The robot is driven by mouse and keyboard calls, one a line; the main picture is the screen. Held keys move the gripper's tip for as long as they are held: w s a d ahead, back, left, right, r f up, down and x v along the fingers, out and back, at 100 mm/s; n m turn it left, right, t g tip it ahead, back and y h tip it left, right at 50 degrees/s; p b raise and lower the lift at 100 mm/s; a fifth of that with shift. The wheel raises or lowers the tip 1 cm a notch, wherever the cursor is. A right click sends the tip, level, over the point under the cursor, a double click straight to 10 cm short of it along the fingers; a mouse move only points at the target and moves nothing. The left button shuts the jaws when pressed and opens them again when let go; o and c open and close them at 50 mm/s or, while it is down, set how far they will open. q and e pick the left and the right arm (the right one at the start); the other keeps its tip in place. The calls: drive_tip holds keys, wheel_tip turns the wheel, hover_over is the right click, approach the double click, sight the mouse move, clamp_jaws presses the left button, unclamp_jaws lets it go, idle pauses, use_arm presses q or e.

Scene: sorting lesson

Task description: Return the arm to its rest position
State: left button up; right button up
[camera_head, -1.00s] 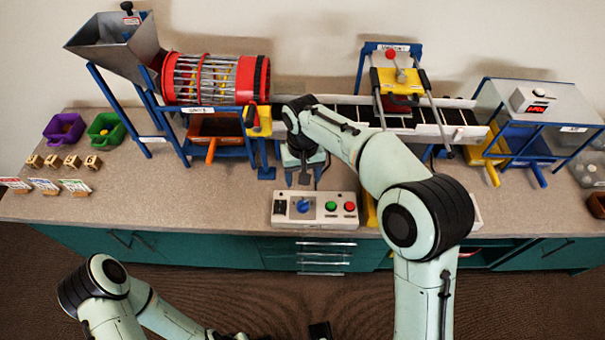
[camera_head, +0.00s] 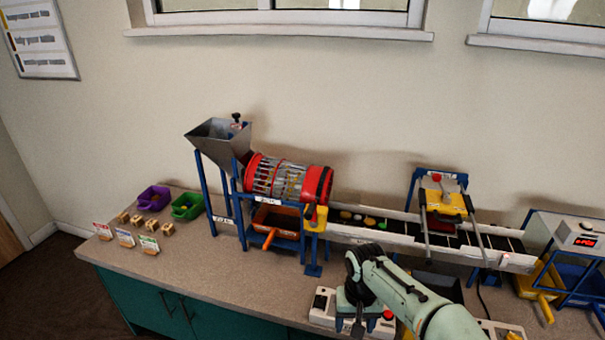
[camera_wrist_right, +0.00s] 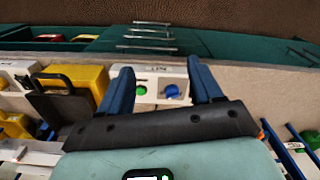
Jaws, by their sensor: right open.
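My right arm comes in from the bottom right in the head view, and its gripper (camera_head: 352,318) points down over the white control box (camera_head: 322,308). In the right wrist view the two blue fingers (camera_wrist_right: 163,88) are spread apart with nothing held between them. Beyond them lies the control box with a green button (camera_wrist_right: 141,89) and a blue knob (camera_wrist_right: 172,91). I cannot tell the exact gap between fingertips and box. The arm hides part of the box in the head view; a red button (camera_head: 388,314) shows at its right. My left gripper is out of view.
Behind the gripper runs the conveyor (camera_head: 400,238) with several small items, under a blue and yellow press frame (camera_head: 440,205). A red drum (camera_head: 317,184) and grey hopper (camera_head: 215,140) stand left. Purple (camera_head: 153,198) and green (camera_head: 187,206) bins sit on the counter's left end.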

drive_tip(key=s+d+f+g+y+p, duration=0.1)
drive_tip(key=s+f, duration=0.3)
drive_tip(key=f, duration=0.7)
drive_tip(key=s+f+y+p, duration=0.1)
drive_tip(key=s+f, duration=0.2)
drive_tip(key=f, duration=0.7)
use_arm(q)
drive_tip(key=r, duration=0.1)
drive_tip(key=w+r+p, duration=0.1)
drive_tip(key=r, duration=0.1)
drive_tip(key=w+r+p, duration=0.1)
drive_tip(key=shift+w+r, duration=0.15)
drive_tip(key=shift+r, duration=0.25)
use_arm(e)
drive_tip(key=s+f+m, duration=0.1)
drive_tip(key=s+f, duration=0.3)
drive_tip(key=s, duration=0.7)
drive_tip(key=s+f+m+y, duration=0.1)
drive_tip(key=s+f, duration=0.4)
drive_tip(key=s, duration=0.7)
drive_tip(key=shift+s+a+f+m+y, duration=0.3)
drive_tip(key=shift+m, duration=0.5)
